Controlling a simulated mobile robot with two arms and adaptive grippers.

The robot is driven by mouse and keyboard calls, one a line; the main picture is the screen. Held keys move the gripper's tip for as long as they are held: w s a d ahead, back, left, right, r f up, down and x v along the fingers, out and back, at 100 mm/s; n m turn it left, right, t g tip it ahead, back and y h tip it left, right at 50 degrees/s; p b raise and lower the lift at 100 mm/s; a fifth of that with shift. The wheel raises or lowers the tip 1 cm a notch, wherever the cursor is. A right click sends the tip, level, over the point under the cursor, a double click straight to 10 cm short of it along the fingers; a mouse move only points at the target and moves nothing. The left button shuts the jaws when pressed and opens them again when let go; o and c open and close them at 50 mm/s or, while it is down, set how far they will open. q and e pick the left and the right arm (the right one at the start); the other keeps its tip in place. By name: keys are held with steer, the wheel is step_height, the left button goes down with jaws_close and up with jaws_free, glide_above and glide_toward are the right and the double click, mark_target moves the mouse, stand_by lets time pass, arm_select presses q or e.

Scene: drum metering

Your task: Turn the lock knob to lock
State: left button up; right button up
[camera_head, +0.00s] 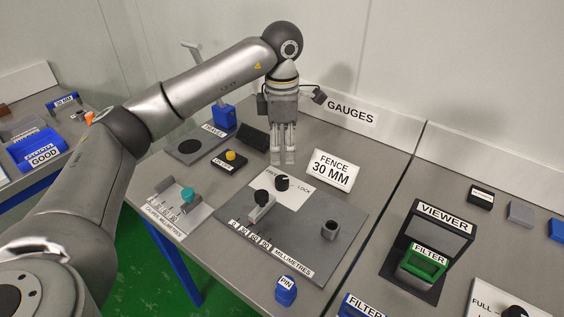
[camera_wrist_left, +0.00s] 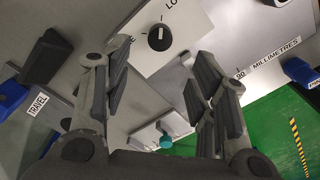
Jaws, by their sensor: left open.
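The lock knob (camera_head: 282,183) is a round black knob on a white plate printed LOCK at its right; the word at its left is partly legible. In the left wrist view the knob (camera_wrist_left: 159,38) shows a white pointer line, and it lies beyond the fingertips, between the two fingers. My left gripper (camera_head: 283,160) points down, open and empty, just behind the knob in the head view and apart from it. The knob's plate sits on a grey panel (camera_head: 335,210) with a millimetre scale. My right gripper is in neither view.
On the panel are a black-knobbed slider (camera_head: 262,203) and a grey cylinder (camera_head: 330,229). A FENCE 30 MM sign (camera_head: 333,170) stands close right of the gripper. A yellow-button box (camera_head: 230,160) and a caliper with a teal knob (camera_head: 187,195) lie left. A blue PIN piece (camera_head: 286,291) is in front.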

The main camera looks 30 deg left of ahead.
arm_select(q)
step_height(320, 180, up, 2)
steer(key=shift+r, duration=0.2)
stand_by(0.4)
